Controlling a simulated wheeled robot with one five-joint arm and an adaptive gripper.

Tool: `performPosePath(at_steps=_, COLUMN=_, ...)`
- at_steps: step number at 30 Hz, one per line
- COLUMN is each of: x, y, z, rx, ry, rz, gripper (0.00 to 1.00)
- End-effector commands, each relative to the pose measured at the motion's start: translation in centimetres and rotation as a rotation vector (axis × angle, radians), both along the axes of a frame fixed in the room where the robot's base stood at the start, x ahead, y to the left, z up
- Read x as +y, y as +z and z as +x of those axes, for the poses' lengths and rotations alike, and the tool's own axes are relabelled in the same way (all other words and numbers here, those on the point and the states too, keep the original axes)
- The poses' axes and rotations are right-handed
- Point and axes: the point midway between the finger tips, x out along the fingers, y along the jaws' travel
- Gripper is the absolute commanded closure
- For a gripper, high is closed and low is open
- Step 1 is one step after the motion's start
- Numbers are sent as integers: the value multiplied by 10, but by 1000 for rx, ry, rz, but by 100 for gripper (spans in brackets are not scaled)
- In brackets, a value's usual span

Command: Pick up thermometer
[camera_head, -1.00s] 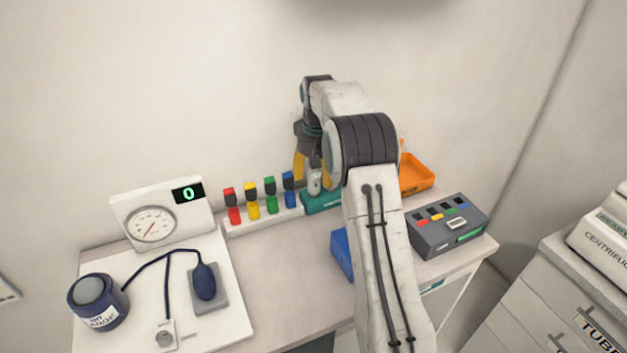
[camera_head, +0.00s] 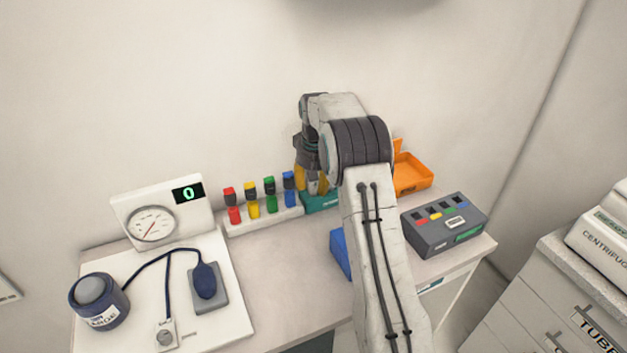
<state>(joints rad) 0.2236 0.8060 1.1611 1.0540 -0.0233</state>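A teal holder (camera_head: 318,204) stands at the back of the desk, against the wall. A small pale upright thing, which looks like the thermometer (camera_head: 312,187), stands at this holder and is mostly hidden. My gripper (camera_head: 312,188) points down over the holder. Its yellow fingers are on the left and right of the pale thing, with their tips low near the holder. I cannot tell whether the fingers touch it. My own arm hides part of the holder's right side.
A rack with coloured vials (camera_head: 262,215) is close left of the holder. An orange tray (camera_head: 412,175) and a grey box (camera_head: 445,225) are to the right. A blue block (camera_head: 340,253) lies partly behind my arm. A blood pressure gauge (camera_head: 160,213) stands left. The desk's middle is clear.

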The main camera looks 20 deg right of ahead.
Motion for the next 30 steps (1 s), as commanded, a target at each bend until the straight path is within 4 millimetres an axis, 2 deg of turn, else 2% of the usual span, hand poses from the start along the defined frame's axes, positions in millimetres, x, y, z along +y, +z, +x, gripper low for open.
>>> performPosePath(at_steps=2, x=0, y=0, z=0, rx=0, ry=0, rz=0, gripper=69)
performPosePath(at_steps=12, x=0, y=0, z=0, rx=0, ry=0, rz=0, gripper=100)
performPosePath(at_steps=23, x=0, y=2, z=0, rx=-1, ry=0, rz=0, gripper=100)
performPosePath(at_steps=26, x=0, y=10, z=1, rx=-3, ry=0, rz=-1, gripper=100)
performPosePath(at_steps=30, x=-1, y=31, z=1, rx=-6, ry=0, rz=-1, gripper=100)
